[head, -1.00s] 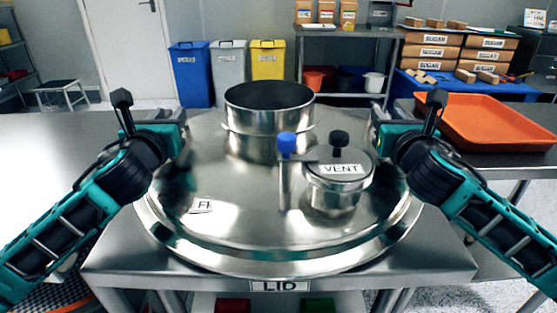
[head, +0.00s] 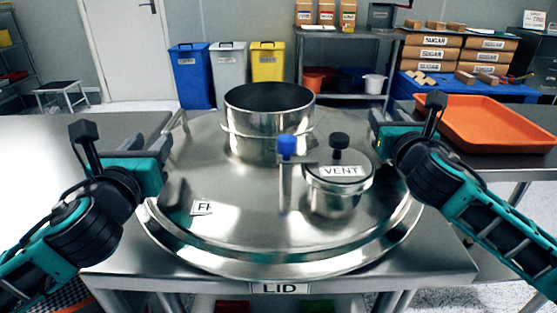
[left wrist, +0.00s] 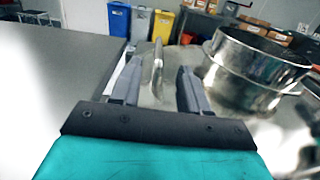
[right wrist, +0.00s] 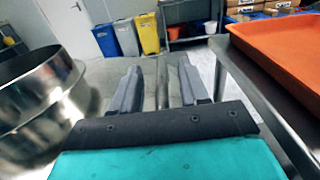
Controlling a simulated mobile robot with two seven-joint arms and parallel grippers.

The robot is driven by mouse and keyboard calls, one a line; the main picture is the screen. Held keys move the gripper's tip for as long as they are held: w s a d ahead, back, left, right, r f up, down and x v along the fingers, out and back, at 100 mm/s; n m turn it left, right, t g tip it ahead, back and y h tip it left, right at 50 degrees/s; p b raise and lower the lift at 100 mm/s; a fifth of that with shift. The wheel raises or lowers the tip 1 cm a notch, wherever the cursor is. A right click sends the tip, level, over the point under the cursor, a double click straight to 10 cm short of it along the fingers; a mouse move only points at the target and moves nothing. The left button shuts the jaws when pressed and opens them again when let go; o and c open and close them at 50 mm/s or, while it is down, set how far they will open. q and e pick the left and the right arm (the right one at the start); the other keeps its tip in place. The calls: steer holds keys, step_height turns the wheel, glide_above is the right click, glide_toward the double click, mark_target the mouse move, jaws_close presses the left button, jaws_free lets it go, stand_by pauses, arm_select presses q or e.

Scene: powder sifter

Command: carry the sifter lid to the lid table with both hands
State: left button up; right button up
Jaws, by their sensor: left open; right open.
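The sifter lid (head: 240,225) is a wide round steel cover lying flat on the steel lid table (head: 440,258), which carries a LID label (head: 280,287). A tall open collar (head: 268,125) and a VENT canister (head: 335,190) stand on the lid. My left gripper (head: 165,160) is open at the lid's left side; in the left wrist view an upright handle (left wrist: 158,68) shows ahead between its fingers, apparently apart from them. My right gripper (head: 376,128) is open at the right side; a thin upright bar (right wrist: 162,88) shows between its fingers, contact unclear.
An orange tray (head: 490,120) stands on a bench at the right. A bare grey tabletop (head: 60,150) lies at the left. Blue, grey and yellow bins (head: 268,62) stand behind on the floor, beside a shelf (head: 345,35) with boxes.

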arm_select(q)
steer(key=shift+s, duration=1.15)
arm_select(e)
steer(key=shift+s, duration=0.35)
glide_above(405, 184)
